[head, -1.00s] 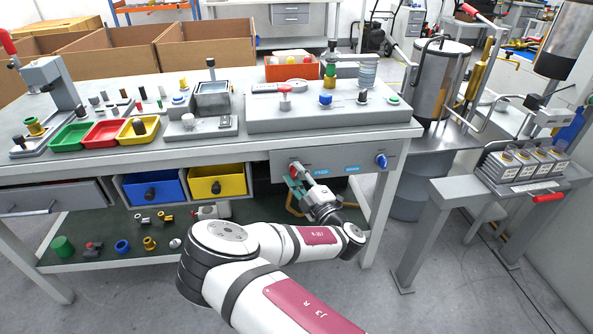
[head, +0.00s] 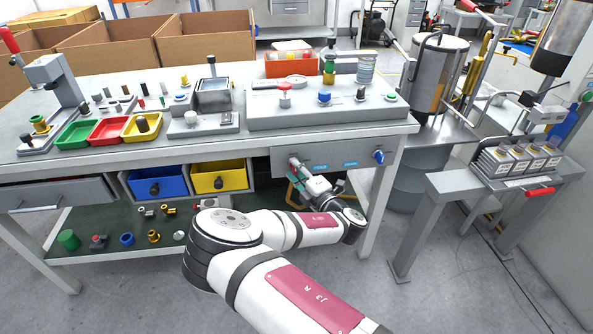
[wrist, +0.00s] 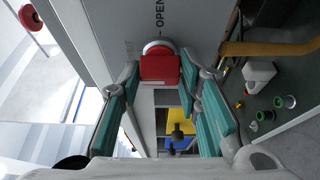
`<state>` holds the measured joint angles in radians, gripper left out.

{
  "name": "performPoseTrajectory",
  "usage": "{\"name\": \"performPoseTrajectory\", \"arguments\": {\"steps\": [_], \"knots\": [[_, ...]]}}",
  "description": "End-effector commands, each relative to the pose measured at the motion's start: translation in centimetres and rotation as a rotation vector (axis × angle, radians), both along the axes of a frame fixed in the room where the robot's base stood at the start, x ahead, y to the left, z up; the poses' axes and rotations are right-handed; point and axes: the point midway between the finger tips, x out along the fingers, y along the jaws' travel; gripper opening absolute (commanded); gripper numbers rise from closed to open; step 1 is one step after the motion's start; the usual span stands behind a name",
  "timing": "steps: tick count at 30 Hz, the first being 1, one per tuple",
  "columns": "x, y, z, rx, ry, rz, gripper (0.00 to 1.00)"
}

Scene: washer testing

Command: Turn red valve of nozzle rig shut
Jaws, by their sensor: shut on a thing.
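The red valve (wrist: 158,68) is on the grey front panel (head: 335,163) under the workbench top. In the wrist view it shows as a red handle on a round silvery base, with the word OPEN printed beside it. My gripper (wrist: 163,84) has its teal fingers on either side of the red handle and is shut on it. In the head view my gripper (head: 298,172) reaches the panel's left part, and the valve is mostly hidden behind it. The handle's exact angle is hard to tell.
A blue valve (head: 379,157) is at the panel's right end. Blue (head: 157,181) and yellow (head: 219,178) drawers are left of my gripper. A lower shelf with several small fittings lies below. The table leg (head: 381,205) stands right of my wrist.

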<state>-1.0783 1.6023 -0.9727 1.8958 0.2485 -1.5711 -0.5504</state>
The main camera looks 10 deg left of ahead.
Motion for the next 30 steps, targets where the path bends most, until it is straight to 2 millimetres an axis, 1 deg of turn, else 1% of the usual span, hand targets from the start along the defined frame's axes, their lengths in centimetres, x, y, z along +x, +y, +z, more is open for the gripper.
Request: {"name": "performPoseTrajectory", "arguments": {"steps": [4,5,6,7,16,20,23,30], "knots": [[0.0,0.0,0.0,-0.001,-0.001,-0.001,0.03],[0.0,0.0,0.0,-0.001,-0.001,-0.001,0.33],[0.0,0.0,0.0,0.0,0.0,-0.001,0.42],[0.0,0.0,0.0,0.0,0.0,-0.001,0.49],[0.0,0.0,0.0,0.0,0.0,-0.001,0.5],[-0.5,-0.5,0.0,-0.001,0.001,-0.003,0.5],[-1.5,-1.4,0.0,-0.001,0.001,-0.004,0.5],[-5.3,-4.4,-0.1,0.0,0.002,-0.005,0.5]]}}
